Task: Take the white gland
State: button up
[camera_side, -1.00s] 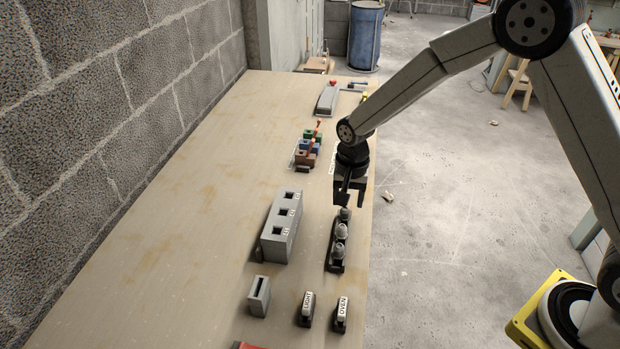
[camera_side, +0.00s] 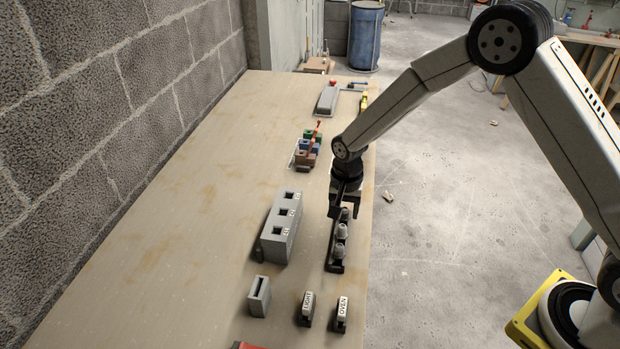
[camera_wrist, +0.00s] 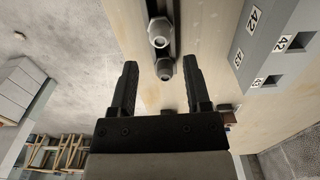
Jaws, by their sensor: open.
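Three pale grey glands stand in a row on a dark narrow rack (camera_side: 334,268) near the table's right edge. None stands out clearly as white. The near gland (camera_side: 339,250) and the middle gland (camera_side: 341,231) show in the side view; the far one is partly hidden by my gripper (camera_side: 345,212). My gripper is open and empty, pointing down over the far end of the rack. In the wrist view one gland (camera_wrist: 164,69) appears between the fingertips and another (camera_wrist: 159,31) lies beyond them. I cannot tell the exact height gap.
A grey block with square openings (camera_side: 281,228) stands left of the rack. A slotted grey block (camera_side: 259,296) and pieces marked LIGHT (camera_side: 306,309) and OVEN (camera_side: 342,314) stand nearer. The table's left side is clear.

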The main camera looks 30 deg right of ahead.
aim_at(342, 226)
jog(key=shift+f, duration=2.85)
grip_shut()
jog(key=shift+r, duration=1.1)
jog(key=shift+r, duration=0.95)
